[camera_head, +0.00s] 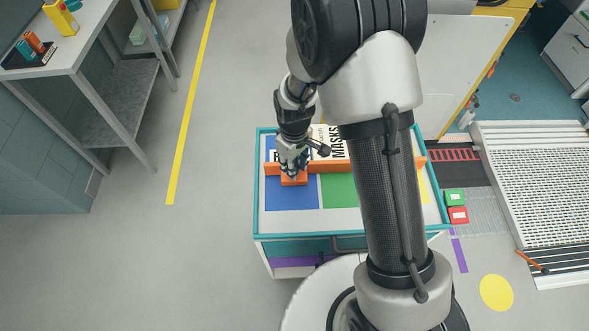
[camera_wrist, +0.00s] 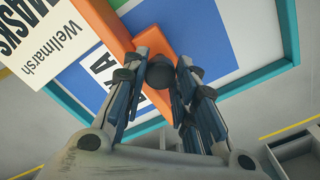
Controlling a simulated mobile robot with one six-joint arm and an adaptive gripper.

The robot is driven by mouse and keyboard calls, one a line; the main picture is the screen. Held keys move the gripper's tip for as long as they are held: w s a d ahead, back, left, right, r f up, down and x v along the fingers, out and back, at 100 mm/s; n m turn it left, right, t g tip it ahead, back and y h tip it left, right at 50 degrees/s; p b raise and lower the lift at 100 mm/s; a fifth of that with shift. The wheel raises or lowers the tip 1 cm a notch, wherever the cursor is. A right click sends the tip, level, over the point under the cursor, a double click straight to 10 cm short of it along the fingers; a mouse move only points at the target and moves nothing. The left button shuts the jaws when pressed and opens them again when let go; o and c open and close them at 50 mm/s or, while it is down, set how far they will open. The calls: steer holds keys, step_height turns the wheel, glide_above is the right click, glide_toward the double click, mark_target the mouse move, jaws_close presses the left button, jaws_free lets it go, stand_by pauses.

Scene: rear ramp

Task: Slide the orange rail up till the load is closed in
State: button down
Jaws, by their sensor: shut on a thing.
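The orange rail (camera_head: 336,165) lies across the top of a teal-rimmed cart (camera_head: 262,220), with an orange block (camera_head: 295,181) on its near side. In the wrist view the orange rail (camera_wrist: 103,24) runs up to the fingers of my gripper (camera_wrist: 165,85). The load includes a white box marked MASKS (camera_head: 328,134), lying beyond the rail; it also shows in the wrist view (camera_wrist: 40,45). My arm hides the rail's right-hand part and some of the load.
Blue (camera_head: 292,196) and green (camera_head: 338,190) panels lie bare on the cart's near half. A green box (camera_head: 454,196) and a red box (camera_head: 458,215) are by its right edge. A grey ramp (camera_head: 530,165) is at right, a metal shelf (camera_head: 118,100) at left, with open floor between shelf and cart.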

steer(key=shift+s, duration=0.1)
steer(key=c, duration=1.2)
jaws_free()
steer(key=shift+c, duration=0.2)
steer(key=shift+r, duration=0.1)
step_height(320, 180, up, 12)
steer(key=s+d+r+m+t, duration=0.15)
steer(key=s+d+r, duration=0.25)
steer(key=r, duration=0.5)
steer(key=s+d+r+m+t, duration=0.1)
steer(key=s+d+r+m, duration=0.2)
steer(key=s, duration=0.5)
steer(key=s+d+r+m+t, duration=0.2)
steer(key=s+r, duration=0.4)
steer(key=s, duration=0.3)
steer(key=shift+d+m, duration=0.75)
steer(key=shift+m, duration=0.3)
